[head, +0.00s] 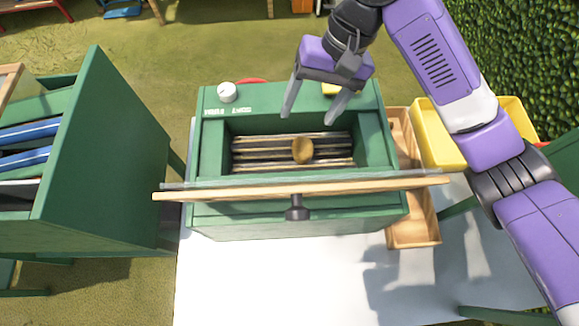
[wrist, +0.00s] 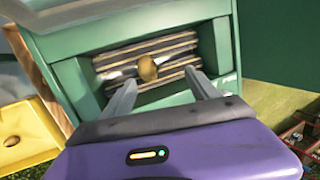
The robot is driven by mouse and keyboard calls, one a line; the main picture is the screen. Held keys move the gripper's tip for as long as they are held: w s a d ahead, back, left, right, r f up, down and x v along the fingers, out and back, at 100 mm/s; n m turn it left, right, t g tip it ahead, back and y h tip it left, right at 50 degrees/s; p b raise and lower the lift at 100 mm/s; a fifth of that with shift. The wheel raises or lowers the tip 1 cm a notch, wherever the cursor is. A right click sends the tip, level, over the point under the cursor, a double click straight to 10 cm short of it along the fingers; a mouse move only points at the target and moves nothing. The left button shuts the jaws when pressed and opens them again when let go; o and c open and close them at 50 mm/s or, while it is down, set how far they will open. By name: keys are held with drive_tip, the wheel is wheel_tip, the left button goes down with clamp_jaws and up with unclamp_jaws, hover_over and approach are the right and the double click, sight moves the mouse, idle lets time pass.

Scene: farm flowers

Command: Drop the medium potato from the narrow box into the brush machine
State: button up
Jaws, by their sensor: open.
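The green brush machine (head: 212,150) stands on a white table, with dark and pale brush rollers (head: 255,160) inside its open top. A brown potato (head: 302,150) is on the rollers, and it also shows in the wrist view (wrist: 148,69). My gripper (head: 312,114) is open and empty above the machine's far side, apart from the potato. In the wrist view its fingers (wrist: 163,88) point toward the machine's opening. The narrow wooden box (head: 413,232) stands to the right of the machine, partly hidden by the lid and the yellow tray; no potato shows in its visible part.
The machine's wood-edged lid (head: 230,191) with a dark knob (head: 297,208) stands open along the near side. A yellow tray (head: 437,135) is at the right; the wrist view shows a potato (wrist: 12,141) in a yellow tray. A green cabinet (head: 105,165) stands at the left.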

drive_tip(key=v, duration=0.5)
drive_tip(key=shift+d+r, duration=0.1)
drive_tip(key=shift+r, duration=0.25)
